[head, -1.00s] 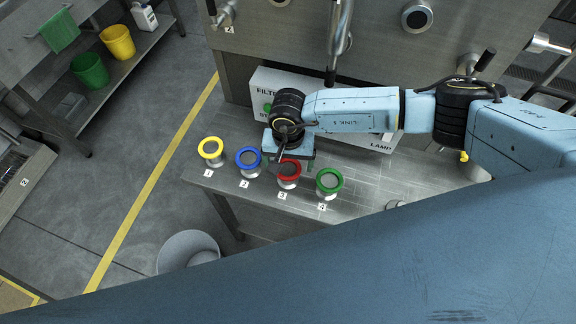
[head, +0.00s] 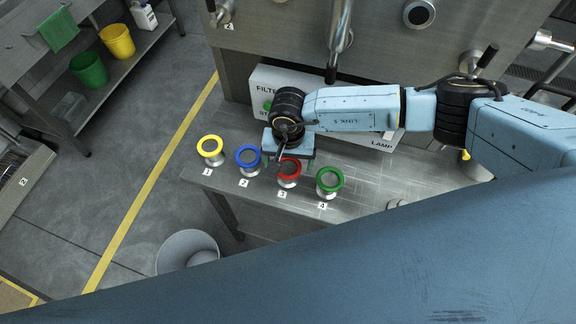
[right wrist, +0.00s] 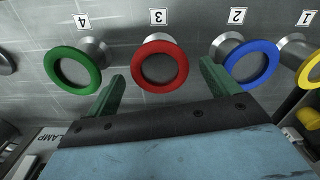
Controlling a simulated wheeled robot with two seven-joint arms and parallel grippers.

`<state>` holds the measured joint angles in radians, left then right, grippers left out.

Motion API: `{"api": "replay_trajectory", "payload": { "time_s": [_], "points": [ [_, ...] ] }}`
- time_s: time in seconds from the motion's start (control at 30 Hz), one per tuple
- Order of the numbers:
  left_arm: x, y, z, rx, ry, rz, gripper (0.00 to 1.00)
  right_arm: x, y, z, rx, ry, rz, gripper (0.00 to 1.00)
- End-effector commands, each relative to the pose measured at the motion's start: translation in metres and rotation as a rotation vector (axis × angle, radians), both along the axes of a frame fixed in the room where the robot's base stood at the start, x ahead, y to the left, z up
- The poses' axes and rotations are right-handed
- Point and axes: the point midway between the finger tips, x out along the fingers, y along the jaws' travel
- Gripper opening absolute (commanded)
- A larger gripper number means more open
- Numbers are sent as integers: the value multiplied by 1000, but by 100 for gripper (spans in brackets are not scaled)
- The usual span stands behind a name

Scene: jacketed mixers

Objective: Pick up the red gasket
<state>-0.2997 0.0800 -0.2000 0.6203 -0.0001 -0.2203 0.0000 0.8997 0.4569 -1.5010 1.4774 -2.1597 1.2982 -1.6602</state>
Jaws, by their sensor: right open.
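The red gasket (head: 289,168) is a ring seated on a metal spool-shaped stand by label 3 on the steel bench. It also shows in the right wrist view (right wrist: 159,65), ahead of my right gripper (right wrist: 164,83) and between the lines of its two green fingers. My right gripper (head: 287,162) is open and empty, with the ring apart from both fingers. In the head view the gripper hangs just behind the red gasket and partly covers its back edge. My left gripper is not in view.
A blue ring (head: 248,158) and a green ring (head: 330,180) stand close on either side, with a yellow ring (head: 210,147) farther left. A white filter box (head: 262,78) stands behind my right arm. A grey bin (head: 187,250) is on the floor.

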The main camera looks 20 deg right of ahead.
Motion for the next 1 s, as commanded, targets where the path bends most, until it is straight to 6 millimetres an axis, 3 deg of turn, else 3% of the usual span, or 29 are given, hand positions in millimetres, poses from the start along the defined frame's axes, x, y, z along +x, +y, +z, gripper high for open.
{"api": "replay_trajectory", "payload": {
  "time_s": [0.23,0.6,0.87,1.0],
  "points": [
    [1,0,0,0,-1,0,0,0,0,0,0,0,0,85],
    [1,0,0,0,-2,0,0,0,0,0,0,-1,0,40],
    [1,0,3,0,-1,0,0,0,0,2,0,0,0,40],
    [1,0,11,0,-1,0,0,2,0,14,3,-4,2,40]
  ]
}}
